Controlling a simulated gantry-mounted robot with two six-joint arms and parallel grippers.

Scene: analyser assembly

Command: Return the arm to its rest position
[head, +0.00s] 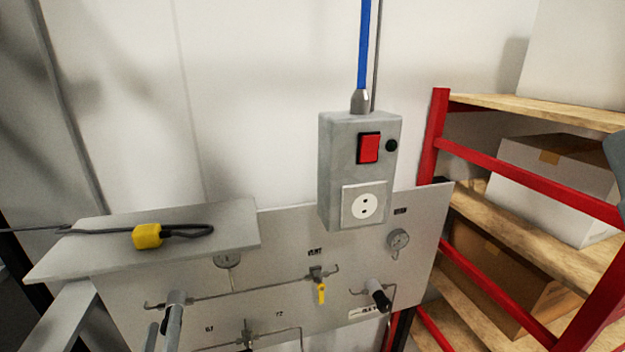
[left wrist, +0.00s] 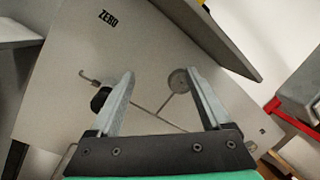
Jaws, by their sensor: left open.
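My left gripper (left wrist: 161,78) is open in the left wrist view, with nothing between its two grey fingers. They point at the grey panel (left wrist: 60,60), which carries the label ZERO. A round gauge (left wrist: 179,82) shows close beside the right fingertip and a black knob (left wrist: 100,99) beside the left finger. In the head view, the left gripper's fingertips (head: 164,322) show at the lower left, in front of the panel (head: 270,235). I cannot tell the gap to the panel.
A yellow plug (head: 147,236) with a dark cable lies on the grey shelf (head: 90,258) above the left gripper. A socket box (head: 345,150) with a red switch hangs above the panel. A yellow-handled valve (head: 321,292) is right of the gripper. A red rack (head: 436,135) holds boxes.

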